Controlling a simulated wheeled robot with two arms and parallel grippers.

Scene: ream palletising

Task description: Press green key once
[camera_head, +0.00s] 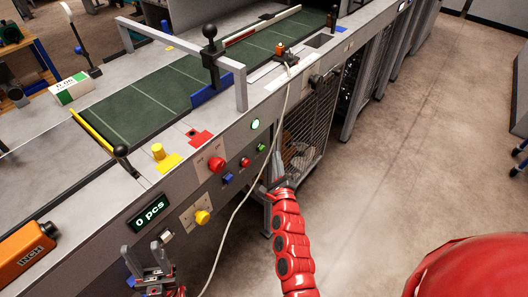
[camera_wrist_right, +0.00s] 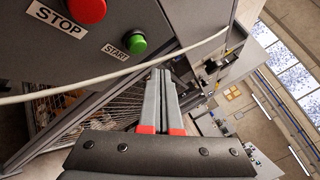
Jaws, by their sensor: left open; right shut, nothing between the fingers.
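The green key (camera_head: 261,147) is a small round button on the machine's front panel. In the right wrist view it is the green button (camera_wrist_right: 137,43) above a START label. My right gripper (camera_head: 277,165) is shut and empty, just below and right of the green key in the head view. In the right wrist view its fingertips (camera_wrist_right: 160,74) are below and right of the button, and I see no contact. My left gripper (camera_head: 148,262) is open and empty, low in front of the panel near the display.
A red STOP button (camera_wrist_right: 86,8) sits left of the green key. A white cable (camera_head: 245,195) hangs across the panel.

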